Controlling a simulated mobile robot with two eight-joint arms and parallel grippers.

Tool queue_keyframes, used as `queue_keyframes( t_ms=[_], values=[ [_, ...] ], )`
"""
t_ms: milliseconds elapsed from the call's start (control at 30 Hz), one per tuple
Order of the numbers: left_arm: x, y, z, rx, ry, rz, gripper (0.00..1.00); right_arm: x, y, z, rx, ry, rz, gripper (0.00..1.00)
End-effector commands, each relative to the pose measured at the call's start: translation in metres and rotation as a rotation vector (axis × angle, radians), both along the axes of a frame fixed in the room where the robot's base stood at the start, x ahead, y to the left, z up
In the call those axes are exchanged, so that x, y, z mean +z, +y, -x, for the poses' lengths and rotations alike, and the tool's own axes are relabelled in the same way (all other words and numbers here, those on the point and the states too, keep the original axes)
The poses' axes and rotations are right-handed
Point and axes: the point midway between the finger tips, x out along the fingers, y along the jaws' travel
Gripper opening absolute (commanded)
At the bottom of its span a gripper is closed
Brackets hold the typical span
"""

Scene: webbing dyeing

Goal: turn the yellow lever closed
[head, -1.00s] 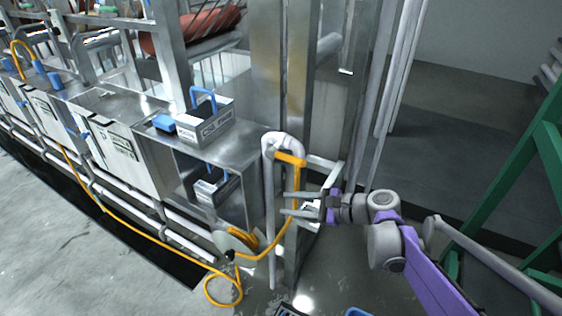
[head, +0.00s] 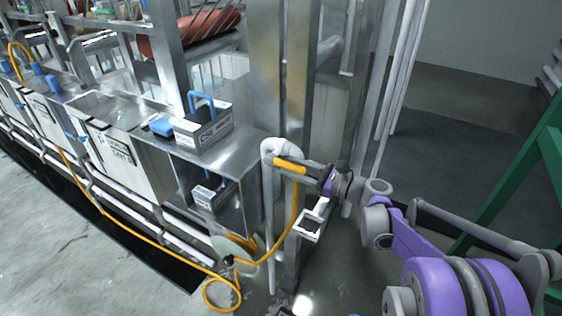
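The yellow lever (head: 290,166) sits on the white upright pipe (head: 268,200) in the middle of the head view, just below the pipe's bent top. It points to the right and slightly down. My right gripper (head: 312,171) reaches in from the right at the lever's free end. Its fingers overlap the lever's end in the picture. Whether they are closed on it or still apart cannot be told. My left gripper is not in view.
A yellow hose (head: 285,232) runs down from the pipe and loops on the floor. A steel bench with a blue-handled box (head: 205,125) stands to the left. Steel posts (head: 298,70) rise behind the pipe. A green frame (head: 520,185) stands at the right.

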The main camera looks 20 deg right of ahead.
Motion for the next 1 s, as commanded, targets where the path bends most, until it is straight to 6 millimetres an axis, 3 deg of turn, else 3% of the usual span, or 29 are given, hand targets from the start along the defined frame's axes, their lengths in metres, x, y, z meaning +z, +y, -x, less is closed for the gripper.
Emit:
queue_keyframes(
  t_ms=[233,600,833,1000],
  values=[
    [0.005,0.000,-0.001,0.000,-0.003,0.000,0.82,0.000,0.021,-0.025,0.002,-0.001,0.000,0.40],
    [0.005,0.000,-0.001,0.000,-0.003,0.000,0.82,0.000,0.025,-0.029,0.000,-0.001,0.001,0.40],
    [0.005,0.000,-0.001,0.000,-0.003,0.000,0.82,0.000,0.025,-0.029,0.000,-0.001,0.001,0.00],
    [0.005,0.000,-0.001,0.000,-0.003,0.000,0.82,0.000,0.025,-0.029,0.000,-0.001,0.001,0.00]
  ],
)
